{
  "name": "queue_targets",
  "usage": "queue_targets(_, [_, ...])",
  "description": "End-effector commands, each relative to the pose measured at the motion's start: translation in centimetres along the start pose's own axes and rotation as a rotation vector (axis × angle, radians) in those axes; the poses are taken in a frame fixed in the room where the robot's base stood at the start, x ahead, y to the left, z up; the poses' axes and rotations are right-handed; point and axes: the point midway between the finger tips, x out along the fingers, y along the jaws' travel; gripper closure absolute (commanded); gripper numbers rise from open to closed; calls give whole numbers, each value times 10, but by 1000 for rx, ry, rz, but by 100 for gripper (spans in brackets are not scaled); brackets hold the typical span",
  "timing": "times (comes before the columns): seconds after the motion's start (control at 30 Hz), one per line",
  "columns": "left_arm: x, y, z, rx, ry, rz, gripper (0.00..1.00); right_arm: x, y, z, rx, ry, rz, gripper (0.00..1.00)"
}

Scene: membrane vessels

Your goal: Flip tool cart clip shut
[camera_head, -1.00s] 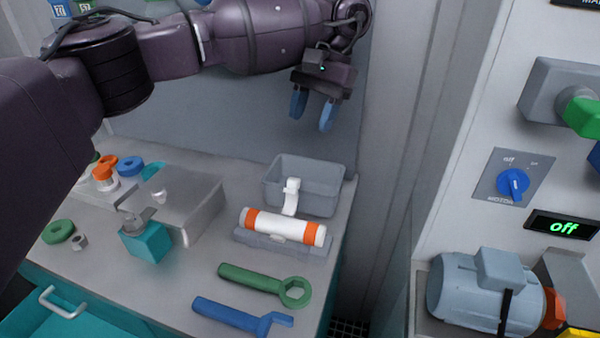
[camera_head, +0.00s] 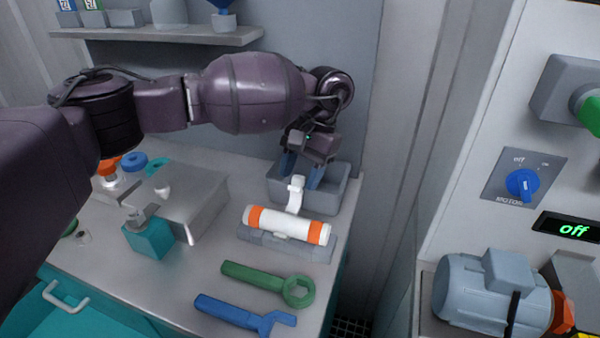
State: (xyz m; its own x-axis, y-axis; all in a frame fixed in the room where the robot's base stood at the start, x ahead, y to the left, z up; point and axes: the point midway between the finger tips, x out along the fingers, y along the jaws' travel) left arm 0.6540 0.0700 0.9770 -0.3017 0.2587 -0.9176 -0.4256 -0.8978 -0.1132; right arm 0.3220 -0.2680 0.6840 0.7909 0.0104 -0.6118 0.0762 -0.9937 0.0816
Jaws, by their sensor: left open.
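The white clip (camera_head: 295,194) stands upright, raised behind a white cylinder with orange end bands (camera_head: 284,224). The cylinder lies in a grey cradle (camera_head: 266,241) on the tool cart top (camera_head: 190,285). My left gripper (camera_head: 301,176) is open, with its blue fingers pointing down just behind and around the clip, over the grey bin. I cannot tell whether a finger touches the clip. My right gripper is not in view.
A grey open bin (camera_head: 340,192) stands right behind the cradle. A green wrench (camera_head: 262,281) and a blue wrench (camera_head: 240,314) lie in front. A metal box (camera_head: 190,205) and a teal block (camera_head: 150,240) stand left. A motor panel is at right.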

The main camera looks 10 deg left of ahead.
Motion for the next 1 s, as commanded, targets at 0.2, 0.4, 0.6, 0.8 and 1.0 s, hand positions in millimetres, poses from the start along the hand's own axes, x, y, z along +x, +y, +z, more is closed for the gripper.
queue_targets(0.2, [4,0,0,0,0,-1,49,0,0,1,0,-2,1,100])
queue_targets(0.4, [4,0,0,1,0,-1,58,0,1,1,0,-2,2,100])
queue_targets(0.6, [4,0,0,0,0,-1,89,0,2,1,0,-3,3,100])
queue_targets(0.8, [3,-1,0,-1,1,-2,100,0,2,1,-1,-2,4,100])
queue_targets(1.0, [2,-2,3,-6,31,-9,100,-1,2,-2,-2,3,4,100])
